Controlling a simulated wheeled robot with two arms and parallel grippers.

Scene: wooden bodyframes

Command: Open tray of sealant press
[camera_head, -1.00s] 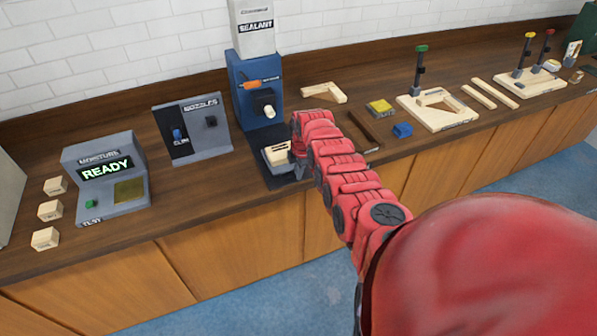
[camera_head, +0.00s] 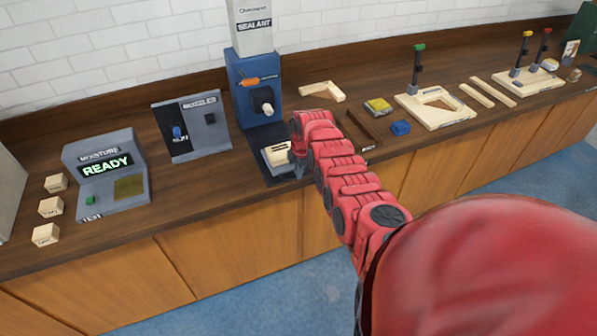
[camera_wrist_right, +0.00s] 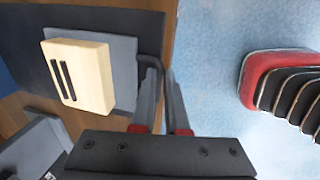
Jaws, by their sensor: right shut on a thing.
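The sealant press (camera_head: 243,108) is a tall blue machine with a white box marked SEALANT on top, standing at the back of the counter. Its grey tray (camera_wrist_right: 122,53) lies at the front of the dark base and carries a pale wooden block (camera_head: 277,154) with two dark slots, also seen in the right wrist view (camera_wrist_right: 88,77). My right gripper (camera_wrist_right: 165,78) is at the tray's dark handle (camera_wrist_right: 152,61) and is shut on it, by the counter's front edge. The red arm partly hides the gripper in the head view. My left gripper is not in view.
A moisture meter (camera_head: 106,178) reading READY and a nozzle stand (camera_head: 190,125) are left of the press. Small blocks (camera_head: 46,234) lie at far left. A dark strip (camera_head: 362,126), a blue piece (camera_head: 401,128) and wooden frames (camera_head: 433,110) lie right. Floor (camera_wrist_right: 215,70) is clear before the counter.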

